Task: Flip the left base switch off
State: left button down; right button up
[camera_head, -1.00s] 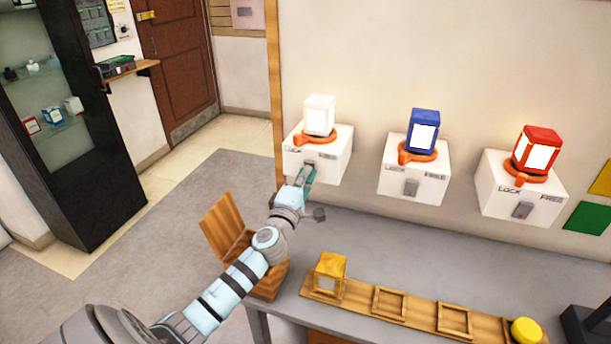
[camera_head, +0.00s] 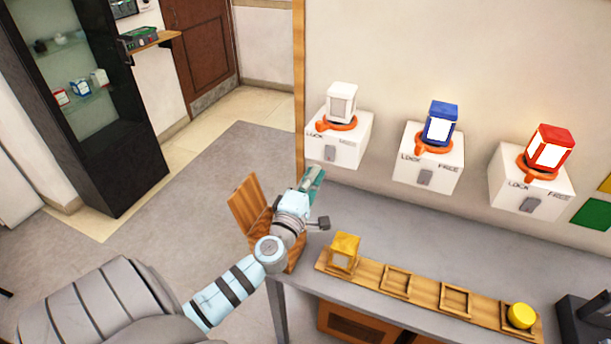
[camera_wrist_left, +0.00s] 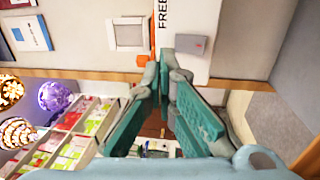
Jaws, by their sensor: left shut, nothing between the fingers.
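The left base (camera_head: 350,150) is a white wall box with a grey switch (camera_head: 330,153) on its front and a white lantern (camera_head: 341,103) in an orange ring on top. The lantern's panels look grey and unlit. My left gripper (camera_head: 313,178) is shut and empty, just below and in front of this box, apart from the switch. In the left wrist view, the teal fingers of the left gripper (camera_wrist_left: 164,68) come together at the tips, near a white box with a grey switch (camera_wrist_left: 192,44) and the word FREE. My right gripper is not in view.
The middle base (camera_head: 448,172) holds a lit blue lantern (camera_head: 440,124); the right base (camera_head: 505,180) holds a lit red one (camera_head: 550,146). Below is a grey table (camera_head: 400,235) with a wooden rack (camera_head: 427,288), a yellow lantern (camera_head: 344,250) and an open wooden box (camera_head: 248,205).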

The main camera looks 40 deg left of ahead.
pick_arm(q)
jog(key=shift+v, duration=1.7)
jog(key=shift+r, duration=0.25)
